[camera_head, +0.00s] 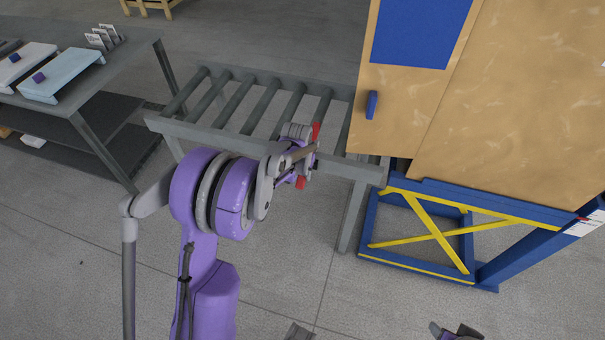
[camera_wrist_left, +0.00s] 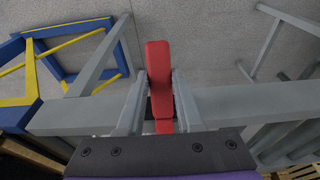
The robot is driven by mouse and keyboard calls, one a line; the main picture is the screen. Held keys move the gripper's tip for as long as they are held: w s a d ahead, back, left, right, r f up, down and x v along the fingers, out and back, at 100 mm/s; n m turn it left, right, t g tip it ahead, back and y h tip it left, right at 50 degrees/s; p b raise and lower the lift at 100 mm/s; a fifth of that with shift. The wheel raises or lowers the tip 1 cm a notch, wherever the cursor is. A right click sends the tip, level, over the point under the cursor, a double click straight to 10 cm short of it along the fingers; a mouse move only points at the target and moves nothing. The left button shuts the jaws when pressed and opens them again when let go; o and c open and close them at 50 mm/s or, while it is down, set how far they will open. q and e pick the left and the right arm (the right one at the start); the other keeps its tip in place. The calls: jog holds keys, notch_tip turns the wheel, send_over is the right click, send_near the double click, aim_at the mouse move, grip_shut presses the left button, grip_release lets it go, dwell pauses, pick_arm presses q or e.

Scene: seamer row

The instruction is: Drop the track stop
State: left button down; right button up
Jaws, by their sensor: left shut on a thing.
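The red track stop (camera_wrist_left: 159,70) stands between the two grey fingers of my left gripper (camera_wrist_left: 158,92) in the left wrist view. The gripper is shut on it. In the head view, red ends of the stop (camera_head: 316,131) show above and below my left gripper (camera_head: 306,157). The gripper is at the near side rail (camera_head: 232,141) of the grey roller track (camera_head: 248,100), toward its right end. The fingers hide the middle of the stop. I cannot tell whether the stop touches the rail.
A tall tan panel (camera_head: 520,100) with a blue handle (camera_head: 371,105) rises just right of the track. Below it is a blue and yellow frame (camera_head: 430,235). A grey table (camera_head: 140,45) with pale trays stands at the left. The floor in front is mostly clear.

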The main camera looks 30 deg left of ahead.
pick_arm(q)
jog(key=shift+w+r+g+h, duration=0.1)
jog(key=shift+r+g+h, duration=0.1)
jog(key=shift+r+g, duration=0.45)
jog(key=shift+s+r+g+h, duration=0.1)
jog(key=shift+r+g+h, duration=0.15)
jog(key=shift+g, duration=0.75)
jog(key=shift+w+r+g+h, duration=0.15)
jog(key=shift+r+g, duration=0.3)
jog(key=shift+g, duration=0.4)
jog(key=c, duration=0.6)
grip_release()
jog(key=shift+o, duration=0.2)
jog(key=p+v, duration=0.1)
jog(key=v, duration=1)
